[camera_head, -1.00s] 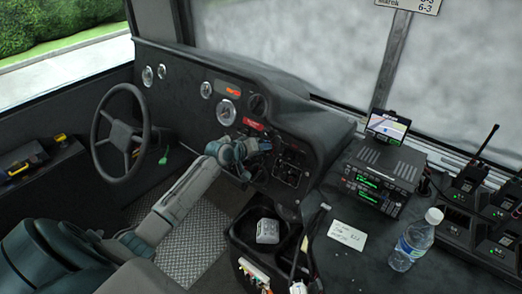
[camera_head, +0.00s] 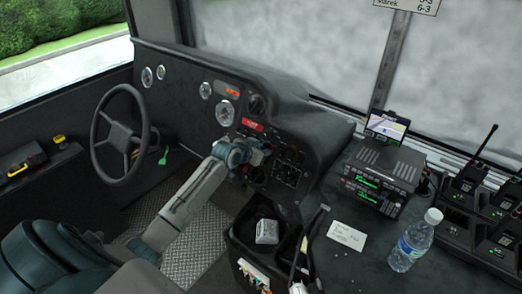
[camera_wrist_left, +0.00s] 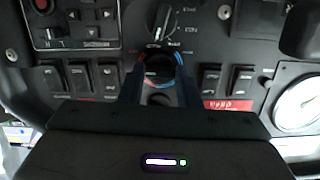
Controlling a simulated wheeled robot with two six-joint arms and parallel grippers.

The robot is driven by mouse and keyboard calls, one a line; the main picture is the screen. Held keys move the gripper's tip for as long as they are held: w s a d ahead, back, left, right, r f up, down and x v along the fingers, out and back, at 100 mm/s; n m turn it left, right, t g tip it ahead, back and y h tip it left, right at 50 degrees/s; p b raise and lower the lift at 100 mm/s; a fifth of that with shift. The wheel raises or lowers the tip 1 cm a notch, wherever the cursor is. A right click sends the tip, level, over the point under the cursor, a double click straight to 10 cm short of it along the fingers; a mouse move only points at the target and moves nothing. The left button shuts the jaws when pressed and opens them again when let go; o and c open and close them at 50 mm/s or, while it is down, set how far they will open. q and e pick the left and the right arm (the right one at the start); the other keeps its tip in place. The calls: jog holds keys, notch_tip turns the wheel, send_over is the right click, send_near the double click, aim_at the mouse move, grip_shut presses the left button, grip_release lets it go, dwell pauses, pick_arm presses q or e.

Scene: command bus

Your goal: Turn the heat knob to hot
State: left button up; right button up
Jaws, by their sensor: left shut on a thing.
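I cannot make out where the knob points. In the head view my left gripper (camera_head: 262,150) is at the dashboard, right of the steering wheel, and its hand hides the knob. My right gripper is not in view.
Rocker switches (camera_wrist_left: 225,80) flank the knob, and another rotary knob (camera_wrist_left: 160,25) is close by. The steering wheel (camera_head: 122,130) stands left of my arm. A dark bin (camera_head: 238,232) is below the dashboard. A water bottle (camera_head: 412,242) stands on the right console.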

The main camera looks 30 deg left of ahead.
pick_arm(q)
jog(key=shift+f+m, duration=0.1)
jog(key=shift+m, duration=0.7)
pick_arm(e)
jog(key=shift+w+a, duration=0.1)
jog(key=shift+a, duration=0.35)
pick_arm(q)
jog(key=shift+y, duration=0.3)
jog(key=shift+m, duration=0.3)
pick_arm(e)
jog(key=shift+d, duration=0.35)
pick_arm(q)
jog(key=o, duration=1)
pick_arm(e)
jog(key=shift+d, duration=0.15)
pick_arm(q)
jog(key=shift+s, duration=0.1)
